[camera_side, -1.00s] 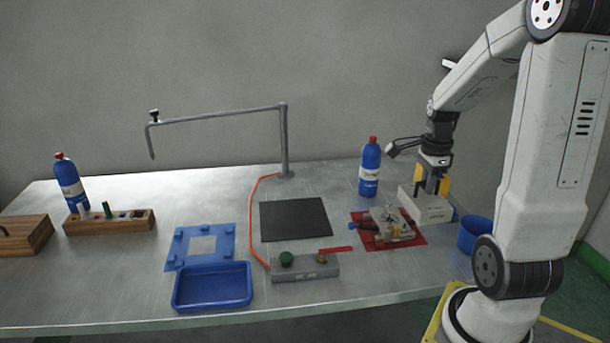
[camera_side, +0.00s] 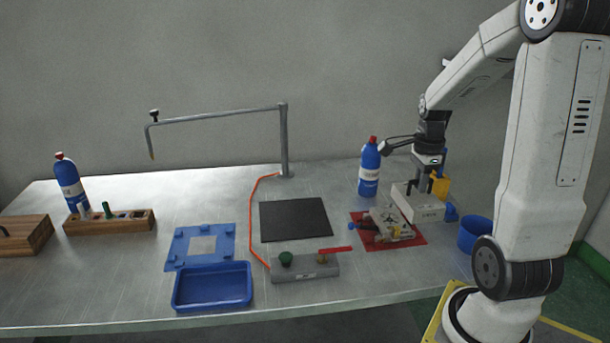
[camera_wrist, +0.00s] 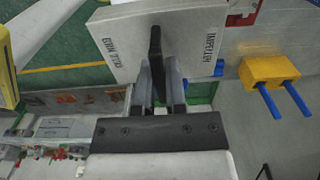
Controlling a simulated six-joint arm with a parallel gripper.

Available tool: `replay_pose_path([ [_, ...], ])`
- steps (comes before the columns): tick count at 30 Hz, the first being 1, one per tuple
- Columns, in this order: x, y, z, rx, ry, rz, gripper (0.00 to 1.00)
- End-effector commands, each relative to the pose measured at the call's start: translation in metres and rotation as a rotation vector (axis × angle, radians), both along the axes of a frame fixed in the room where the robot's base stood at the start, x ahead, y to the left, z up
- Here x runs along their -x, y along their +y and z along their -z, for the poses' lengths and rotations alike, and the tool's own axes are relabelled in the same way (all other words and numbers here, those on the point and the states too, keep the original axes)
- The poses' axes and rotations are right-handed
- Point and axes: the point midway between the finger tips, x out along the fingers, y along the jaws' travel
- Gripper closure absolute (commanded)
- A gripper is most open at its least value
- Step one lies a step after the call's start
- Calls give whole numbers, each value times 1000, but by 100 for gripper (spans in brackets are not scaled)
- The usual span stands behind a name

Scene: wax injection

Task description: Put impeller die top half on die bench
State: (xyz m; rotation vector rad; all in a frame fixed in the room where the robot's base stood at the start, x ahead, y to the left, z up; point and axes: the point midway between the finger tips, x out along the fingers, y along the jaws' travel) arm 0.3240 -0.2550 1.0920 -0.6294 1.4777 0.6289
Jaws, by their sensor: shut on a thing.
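The impeller die top half (camera_side: 418,204) is a pale grey block with dark lettering on its side. My gripper (camera_side: 427,187) is shut on its dark upright handle. In the wrist view the block (camera_wrist: 125,38) shows its lettered top face, with my gripper's fingers (camera_wrist: 160,82) around the handle. The block is just right of the red mat (camera_side: 358,219), on which the grey lower die part (camera_side: 392,224) sits with small blue and brass-coloured pieces. I cannot tell whether the block touches the table. No die bench is labelled; I cannot tell which surface it is.
A yellow block (camera_side: 441,188) with blue pins stands behind the die top half; it also shows in the wrist view (camera_wrist: 268,72). A blue bottle (camera_side: 370,170) stands behind the red mat. A blue cup (camera_side: 474,234) is at right. A black mat (camera_side: 295,219) lies left, bare.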

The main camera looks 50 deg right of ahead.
Motion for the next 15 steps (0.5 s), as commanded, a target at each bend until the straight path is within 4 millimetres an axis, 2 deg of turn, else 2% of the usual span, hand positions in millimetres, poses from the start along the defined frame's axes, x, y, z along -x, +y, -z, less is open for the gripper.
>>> replay_pose_path([
  [8,-52,12,6,1,-1,-1,100],
  [15,-108,35,15,1,-2,4,100],
])
